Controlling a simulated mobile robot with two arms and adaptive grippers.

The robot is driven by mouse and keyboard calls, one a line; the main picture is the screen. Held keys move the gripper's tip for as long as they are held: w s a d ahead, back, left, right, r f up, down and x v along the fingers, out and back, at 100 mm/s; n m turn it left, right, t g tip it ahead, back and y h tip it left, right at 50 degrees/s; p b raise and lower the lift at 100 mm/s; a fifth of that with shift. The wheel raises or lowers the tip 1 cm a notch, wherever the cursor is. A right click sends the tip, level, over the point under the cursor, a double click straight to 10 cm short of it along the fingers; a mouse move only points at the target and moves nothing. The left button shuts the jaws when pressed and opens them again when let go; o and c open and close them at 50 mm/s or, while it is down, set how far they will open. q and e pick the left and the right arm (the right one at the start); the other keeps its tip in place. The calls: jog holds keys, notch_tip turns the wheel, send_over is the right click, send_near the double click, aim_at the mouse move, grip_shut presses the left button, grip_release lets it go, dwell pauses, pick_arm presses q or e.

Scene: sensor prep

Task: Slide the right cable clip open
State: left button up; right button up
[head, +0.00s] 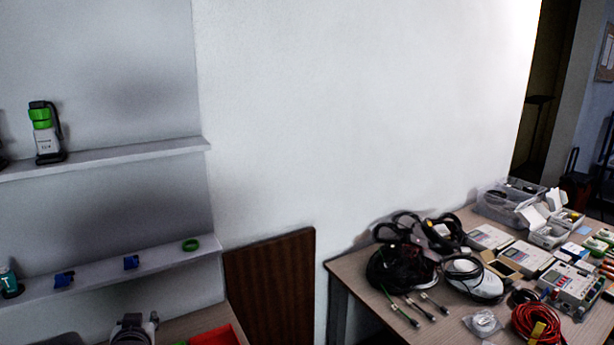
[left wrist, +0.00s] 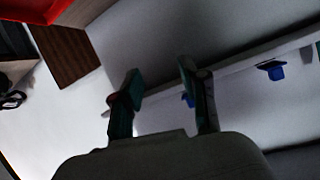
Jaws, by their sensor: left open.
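Two blue cable clips sit on the lower wall shelf (head: 110,276) in the head view. The right cable clip (head: 131,262) is nearer the green ring, and the left cable clip (head: 64,280) is farther along. In the left wrist view, which is turned over, the right clip (left wrist: 188,100) is small and partly hidden behind a finger. The left clip (left wrist: 271,70) shows clear of the fingers. My left gripper (left wrist: 160,82) is open, with nothing between its fingers, and apart from the clips. My right gripper is not in view.
A green ring (head: 191,245) lies near the lower shelf's right end. A green-and-white device (head: 45,132) stands on the upper shelf (head: 110,157). A red tray (head: 215,336) lies below. A table (head: 350,280) at right holds cables and instruments.

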pick_arm(q)
jog(key=s+d+f+m+g+h, duration=0.25)
jog(key=s+d+f, duration=0.25)
jog(key=s, duration=0.6)
jog(key=s+d+f+m+g+h, duration=0.1)
jog(key=s+d+f+g+h, duration=0.15)
jog(key=s+d+f, duration=0.6)
jog(key=s+d+f+m+g+h, duration=0.1)
jog(key=s+d+m+g, duration=0.15)
jog(key=s, duration=1.05)
notch_tip(320, 180, down, 31)
jog(key=s+g+b, duration=0.2)
jog(key=s+b, duration=0.1)
jog(key=s+a+f+g+b, duration=0.1)
jog(key=s+a+f, duration=0.1)
jog(key=s+f, duration=1.3)
jog(key=shift+s+a+f, duration=0.3)
jog(key=shift+a+f, duration=0.1)
jog(key=shift+f, duration=0.1)
